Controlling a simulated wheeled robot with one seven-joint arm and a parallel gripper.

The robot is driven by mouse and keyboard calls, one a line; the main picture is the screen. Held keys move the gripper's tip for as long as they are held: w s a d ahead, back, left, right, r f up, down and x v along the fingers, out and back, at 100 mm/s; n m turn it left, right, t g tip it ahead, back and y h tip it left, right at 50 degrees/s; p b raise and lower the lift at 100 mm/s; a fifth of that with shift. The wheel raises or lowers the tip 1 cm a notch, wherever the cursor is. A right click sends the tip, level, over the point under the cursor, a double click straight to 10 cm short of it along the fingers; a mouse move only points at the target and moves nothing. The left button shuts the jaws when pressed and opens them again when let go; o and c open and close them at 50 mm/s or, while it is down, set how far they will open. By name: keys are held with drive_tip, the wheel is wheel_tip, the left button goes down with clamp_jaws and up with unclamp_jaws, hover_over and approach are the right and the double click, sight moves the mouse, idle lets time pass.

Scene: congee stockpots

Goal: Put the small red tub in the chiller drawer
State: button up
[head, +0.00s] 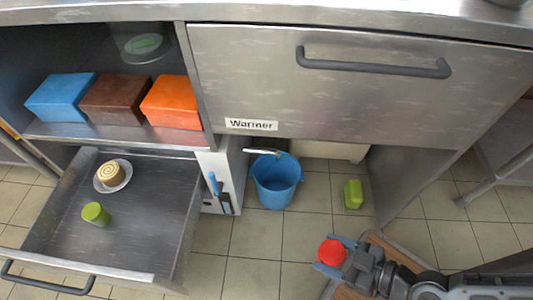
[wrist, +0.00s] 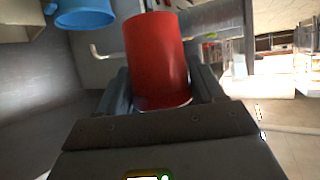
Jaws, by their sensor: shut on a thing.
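My gripper (head: 344,257) is shut on the small red tub (head: 332,252) at the lower right of the head view. The tub also shows in the wrist view (wrist: 158,62), standing between the fingers. An open drawer (head: 140,258) is at the lower left of the head view, well to the left of my gripper. It holds a green tub (head: 96,213) and a swirl-topped cake on a white plate (head: 113,176). No label shows on this drawer. The closed drawer at the top reads "Warmer" (head: 252,124).
Blue (head: 61,97), brown (head: 117,99) and orange (head: 173,101) boxes sit on the shelf above the drawer.

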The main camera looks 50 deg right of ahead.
sight(334, 252)
wheel_tip(334, 252, up, 5)
drive_tip(key=p, duration=0.3)
drive_tip(key=shift+p, duration=0.35)
drive_tip(key=shift+w+a+b, duration=0.1)
drive_tip(key=shift+w+b, duration=0.05)
drive_tip(key=shift+b, duration=0.15)
drive_tip(key=shift+r, duration=0.1)
drive_tip(key=shift+d+f, duration=0.2)
drive_tip(key=shift+f, duration=0.1)
